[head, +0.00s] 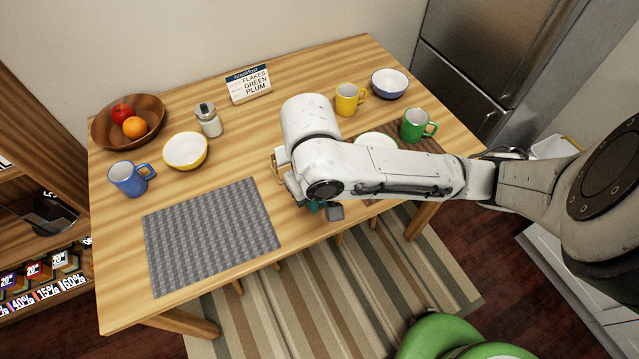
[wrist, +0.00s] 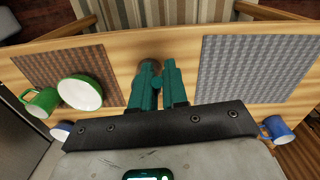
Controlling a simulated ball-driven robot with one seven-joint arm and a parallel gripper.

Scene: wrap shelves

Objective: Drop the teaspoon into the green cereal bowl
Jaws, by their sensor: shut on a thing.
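The green cereal bowl (wrist: 80,93), green outside and pale inside, stands beside a green mug at the left in the wrist view. In the head view the bowl (head: 376,137) is partly hidden behind my arm, with its pale inside showing. My gripper (wrist: 159,72) has teal fingers, close together, over bare wood between the two placemats and to the right of the bowl. A small rounded grey-brown piece, likely the teaspoon (wrist: 151,64), shows at the fingertips. The rest of it is hidden. In the head view my gripper (head: 318,207) is mostly covered by my arm, near the table's front edge.
The green mug (head: 417,126) is next to the bowl. A yellow mug (head: 349,100) and a blue bowl (head: 389,83) stand behind. A yellow bowl (head: 185,152), blue mug (head: 129,179), shaker (head: 208,121) and fruit bowl (head: 104,139) are left. The grey placemat (head: 211,235) is empty.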

